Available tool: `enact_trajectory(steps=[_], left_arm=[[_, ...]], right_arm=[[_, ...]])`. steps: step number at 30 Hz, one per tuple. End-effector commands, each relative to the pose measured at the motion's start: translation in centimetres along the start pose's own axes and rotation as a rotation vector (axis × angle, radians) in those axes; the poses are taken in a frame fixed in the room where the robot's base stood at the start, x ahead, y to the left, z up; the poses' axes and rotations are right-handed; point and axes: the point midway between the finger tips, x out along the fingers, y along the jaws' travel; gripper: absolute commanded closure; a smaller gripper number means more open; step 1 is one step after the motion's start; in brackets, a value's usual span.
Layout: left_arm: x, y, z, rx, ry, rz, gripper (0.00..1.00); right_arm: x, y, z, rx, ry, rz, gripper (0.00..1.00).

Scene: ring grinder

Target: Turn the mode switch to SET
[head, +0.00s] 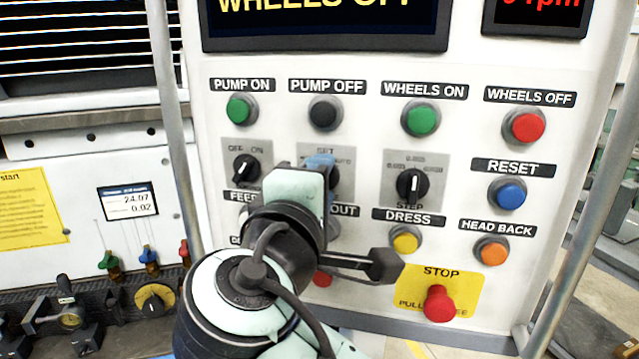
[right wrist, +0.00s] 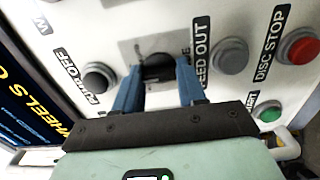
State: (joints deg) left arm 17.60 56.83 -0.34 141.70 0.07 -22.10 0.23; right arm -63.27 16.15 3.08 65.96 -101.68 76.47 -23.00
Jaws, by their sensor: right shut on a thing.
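The mode switch (head: 334,178) is a black rotary knob on a grey plate marked SET and AUTO, in the middle of the panel's knob row. My right gripper (head: 322,165) is in front of it, its blue fingers closed around the knob, and my arm hides most of the switch. In the right wrist view the black knob (right wrist: 158,70) sits between the two blue fingers (right wrist: 158,78). The knob's pointer is hidden, so I cannot tell which mode it points at. My left gripper is out of view.
The OFF/ON knob (head: 246,169) is left of the switch and the STEP knob (head: 412,184) right. The black PUMP OFF button (head: 325,112) is above. A red STOP button (head: 438,304) is lower right. Grey rails (head: 172,120) flank the panel.

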Motion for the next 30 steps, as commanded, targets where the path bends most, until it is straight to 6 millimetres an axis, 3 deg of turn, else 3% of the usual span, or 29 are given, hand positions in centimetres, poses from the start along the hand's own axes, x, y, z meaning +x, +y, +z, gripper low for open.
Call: enact_trajectory(steps=[1, 3, 14, 17, 30], left_arm=[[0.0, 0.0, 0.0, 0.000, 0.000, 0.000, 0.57], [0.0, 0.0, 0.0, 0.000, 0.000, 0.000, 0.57], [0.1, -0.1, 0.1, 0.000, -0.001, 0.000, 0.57], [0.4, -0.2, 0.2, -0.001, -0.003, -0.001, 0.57], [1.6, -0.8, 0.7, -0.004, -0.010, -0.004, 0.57]], right_arm=[[0.0, 0.0, -0.1, -0.001, 0.001, 0.000, 0.50], [0.0, 0.0, 0.0, -0.001, 0.001, 0.000, 0.34], [-0.5, 0.0, -0.1, -0.001, 0.003, 0.000, 0.34], [-1.8, -0.1, -0.1, 0.000, 0.003, 0.000, 0.34], [-11.1, -0.1, -0.1, -0.002, 0.005, 0.001, 0.34]])
